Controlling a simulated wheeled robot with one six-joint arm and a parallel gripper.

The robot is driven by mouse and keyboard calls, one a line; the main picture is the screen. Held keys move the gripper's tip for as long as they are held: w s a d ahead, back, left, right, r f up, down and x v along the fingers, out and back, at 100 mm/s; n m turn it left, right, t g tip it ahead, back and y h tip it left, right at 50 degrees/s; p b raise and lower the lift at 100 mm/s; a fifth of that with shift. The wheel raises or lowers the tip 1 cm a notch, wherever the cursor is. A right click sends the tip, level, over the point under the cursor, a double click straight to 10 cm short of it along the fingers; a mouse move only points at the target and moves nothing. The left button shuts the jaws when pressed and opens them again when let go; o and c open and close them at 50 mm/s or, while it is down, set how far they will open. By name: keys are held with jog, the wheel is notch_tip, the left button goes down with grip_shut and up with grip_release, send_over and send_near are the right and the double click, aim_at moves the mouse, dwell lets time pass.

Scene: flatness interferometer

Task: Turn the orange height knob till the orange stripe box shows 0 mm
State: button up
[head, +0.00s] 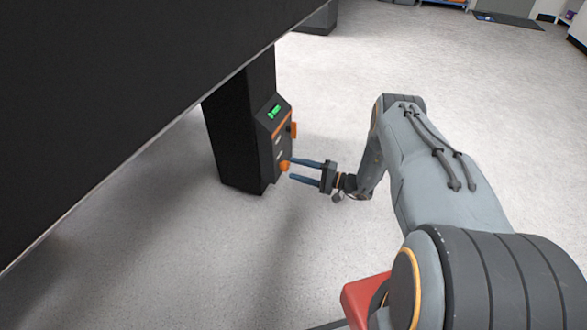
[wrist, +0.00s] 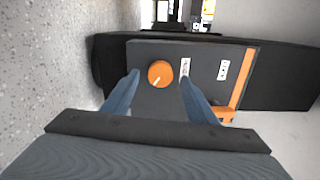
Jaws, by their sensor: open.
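The orange height knob (head: 285,166) sits low on the front of a black control box (head: 266,150) on a dark leg. In the wrist view the knob (wrist: 160,74) is round with a white pointer line towards its lower left. My gripper (head: 291,169) is open, with its two blue fingers (wrist: 160,82) spread to either side of the knob in the wrist view; whether they touch it I cannot tell. A small green-lit display (head: 274,111) is on the box above an orange stripe (head: 282,124); its reading is too small to make out.
A second orange part (head: 293,130) juts from the box above the knob and also shows in the wrist view (wrist: 222,115). A large black slab (head: 120,80) overhangs the left side. The pale floor (head: 400,50) is open to the right.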

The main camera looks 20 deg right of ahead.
jog(key=p+v, duration=0.1)
jog(key=v, duration=0.4)
jog(key=shift+s+d, duration=0.25)
dwell(1.3)
